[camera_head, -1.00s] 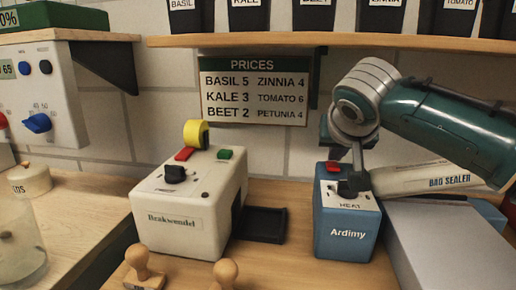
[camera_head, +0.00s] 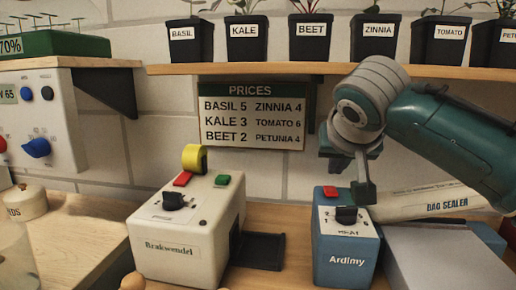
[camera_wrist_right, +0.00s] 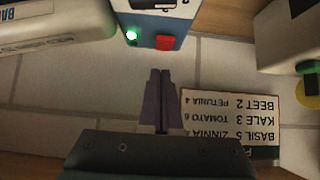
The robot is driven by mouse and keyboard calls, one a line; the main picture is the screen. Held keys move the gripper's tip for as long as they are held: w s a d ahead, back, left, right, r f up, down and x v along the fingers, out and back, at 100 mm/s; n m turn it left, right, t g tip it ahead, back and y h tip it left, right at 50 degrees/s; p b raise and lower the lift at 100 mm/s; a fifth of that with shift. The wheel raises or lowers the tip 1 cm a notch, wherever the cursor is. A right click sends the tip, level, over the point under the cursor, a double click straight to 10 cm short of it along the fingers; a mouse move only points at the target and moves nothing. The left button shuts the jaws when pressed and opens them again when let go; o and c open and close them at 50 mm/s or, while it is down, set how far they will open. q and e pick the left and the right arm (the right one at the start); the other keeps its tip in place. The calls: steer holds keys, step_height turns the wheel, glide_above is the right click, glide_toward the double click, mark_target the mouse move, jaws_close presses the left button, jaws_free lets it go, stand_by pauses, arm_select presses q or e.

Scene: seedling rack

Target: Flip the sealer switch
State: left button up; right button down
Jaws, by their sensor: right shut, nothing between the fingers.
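The blue sealer control box (camera_head: 345,262), labelled Ardimy, stands on the bench. Its top has a red switch (camera_head: 330,191) at the back and a black heat dial (camera_head: 347,215). In the right wrist view the red switch (camera_wrist_right: 166,42) shows beside a lit green lamp (camera_wrist_right: 132,36). The white bag sealer (camera_head: 440,203) lies to the right of the box. My right gripper (camera_head: 364,190) is shut and empty, just above the box's back right part; its fingers also show in the right wrist view (camera_wrist_right: 160,75), apart from the switch. My left gripper is out of view.
A cream Brakwendel box (camera_head: 165,262) with red and green buttons and a yellow roll stands to the left, with a black tray (camera_head: 262,251) beside it. A shelf (camera_head: 270,69) of potted seedlings and a price sign (camera_head: 252,118) are behind. A grey block (camera_head: 450,262) stands at front right.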

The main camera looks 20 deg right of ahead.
steer(key=shift+v, duration=2.65)
steer(key=s+a+f+p, duration=0.1)
steer(key=s+a+f+n+y+p, duration=0.1)
steer(key=s, duration=0.1)
steer(key=s+a+f+n+p, duration=0.1)
steer(key=s, duration=0.1)
steer(key=shift+a+f+g+y, duration=0.25)
steer(key=shift+a+g+y, duration=0.05)
steer(key=shift+g, duration=0.1)
steer(key=s+a+f+n+g+y+p, duration=0.1)
steer(key=s+a+n+g+y+p, duration=0.15)
steer(key=s, duration=0.85)
steer(key=s+a+f+n+g+y+p, duration=0.15)
steer(key=s+a+n+p, duration=0.25)
steer(key=s, duration=0.7)
step_height(320, 180, up, 38)
steer(key=p, duration=3.8)
steer(key=shift+s+a+f, duration=0.15)
steer(key=shift+s+a, duration=0.05)
steer(key=shift+s, duration=0.3)
